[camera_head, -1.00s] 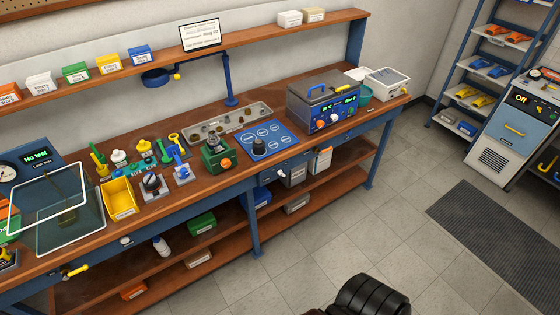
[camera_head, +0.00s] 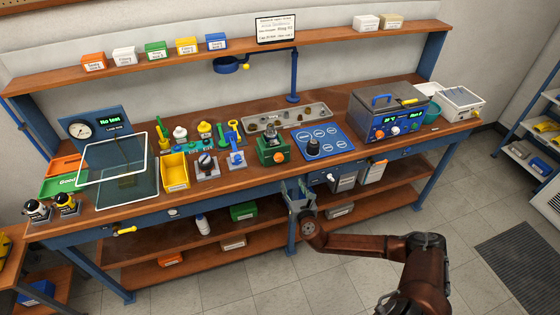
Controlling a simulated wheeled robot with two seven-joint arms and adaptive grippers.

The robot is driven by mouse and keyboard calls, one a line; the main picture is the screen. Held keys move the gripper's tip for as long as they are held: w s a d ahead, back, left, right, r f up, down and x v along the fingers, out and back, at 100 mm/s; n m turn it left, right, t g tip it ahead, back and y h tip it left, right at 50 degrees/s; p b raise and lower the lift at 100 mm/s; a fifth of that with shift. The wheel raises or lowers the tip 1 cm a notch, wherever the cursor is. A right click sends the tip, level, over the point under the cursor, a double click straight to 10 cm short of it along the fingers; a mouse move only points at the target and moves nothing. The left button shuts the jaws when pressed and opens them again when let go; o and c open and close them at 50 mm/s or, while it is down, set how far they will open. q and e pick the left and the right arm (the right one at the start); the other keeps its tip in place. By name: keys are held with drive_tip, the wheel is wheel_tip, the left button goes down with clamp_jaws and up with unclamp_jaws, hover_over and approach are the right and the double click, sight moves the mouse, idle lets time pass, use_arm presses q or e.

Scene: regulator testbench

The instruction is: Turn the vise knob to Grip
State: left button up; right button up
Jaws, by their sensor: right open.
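The green vise (camera_head: 268,146) stands on the workbench, left of the blue mat. Its orange knob (camera_head: 279,157) is on the front side, facing me. The knob's marking is too small to read. My right gripper (camera_head: 296,187) is at the bench's front edge, below and in front of the vise, apart from the knob. Its jaws are open and nothing shows between them. My left gripper is not in view.
The blue mat (camera_head: 336,151) with a dark round part lies right of the vise. A blue clamp-like fixture (camera_head: 236,159) and a yellow bin (camera_head: 175,172) stand to its left. A grey parts tray (camera_head: 310,114) lies behind. The bench front edge is close to my right gripper.

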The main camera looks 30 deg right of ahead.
sight(280, 160)
drive_tip(key=a+r+n+t, duration=0.2)
drive_tip(key=a+r+n, duration=0.15)
drive_tip(key=r, duration=0.65)
drive_tip(key=shift+n+y, duration=0.35)
drive_tip(key=shift+y, duration=0.05)
drive_tip(key=b+x, duration=0.1)
drive_tip(key=x, duration=0.6)
drive_tip(key=shift+w, duration=0.15)
drive_tip(key=shift+c, duration=0.6)
drive_tip(key=c, duration=1)
